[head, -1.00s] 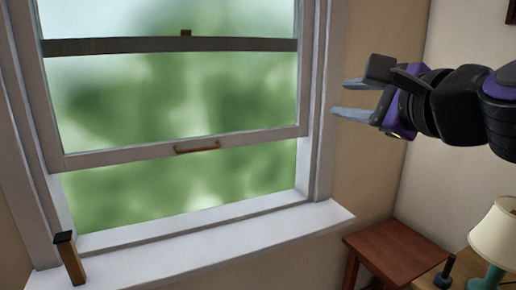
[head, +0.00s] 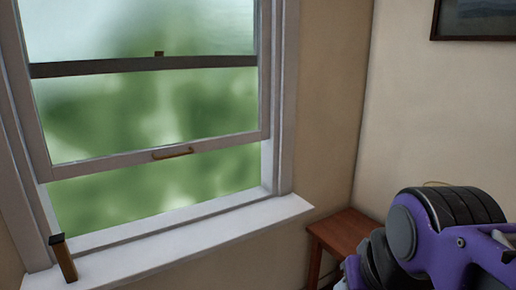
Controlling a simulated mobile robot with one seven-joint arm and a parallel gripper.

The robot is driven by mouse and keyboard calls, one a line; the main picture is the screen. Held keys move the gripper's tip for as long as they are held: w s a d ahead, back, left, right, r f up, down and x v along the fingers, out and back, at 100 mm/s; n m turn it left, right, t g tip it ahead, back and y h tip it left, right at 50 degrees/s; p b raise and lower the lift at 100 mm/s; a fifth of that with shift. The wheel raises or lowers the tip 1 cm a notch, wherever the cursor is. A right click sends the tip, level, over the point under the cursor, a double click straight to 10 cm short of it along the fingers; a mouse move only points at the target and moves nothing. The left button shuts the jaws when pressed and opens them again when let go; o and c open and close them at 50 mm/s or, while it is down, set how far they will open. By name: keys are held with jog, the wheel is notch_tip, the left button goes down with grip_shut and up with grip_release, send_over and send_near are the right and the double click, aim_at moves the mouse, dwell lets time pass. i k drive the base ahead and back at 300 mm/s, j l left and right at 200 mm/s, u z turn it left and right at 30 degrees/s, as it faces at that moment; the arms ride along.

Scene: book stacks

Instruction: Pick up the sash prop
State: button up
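The sash prop (head: 65,261) is a short wooden block with a dark cap. It stands upright, leaning slightly, at the left end of the white window sill (head: 188,240). The lower window sash (head: 155,153), with a brass handle, is partly raised above the sill. My arm is at the lower right of the head view, far to the right of the prop. My gripper's fingers are not visible; they are hidden or below the picture edge.
A reddish wooden stool or small table (head: 345,231) stands right of the sill, partly behind my arm. A framed picture (head: 475,18) hangs on the right wall. The sill between the prop and its right end is clear.

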aim_at(57, 242)
jog(key=u, duration=1.7)
jog(key=i+l+u, duration=0.45)
jog(key=i+l, duration=0.35)
jog(key=u, duration=0.3)
jog(key=k+j+u, duration=0.1)
jog(key=j+u, duration=0.15)
jog(key=i+l+z, duration=0.2)
jog(key=l+z, duration=0.2)
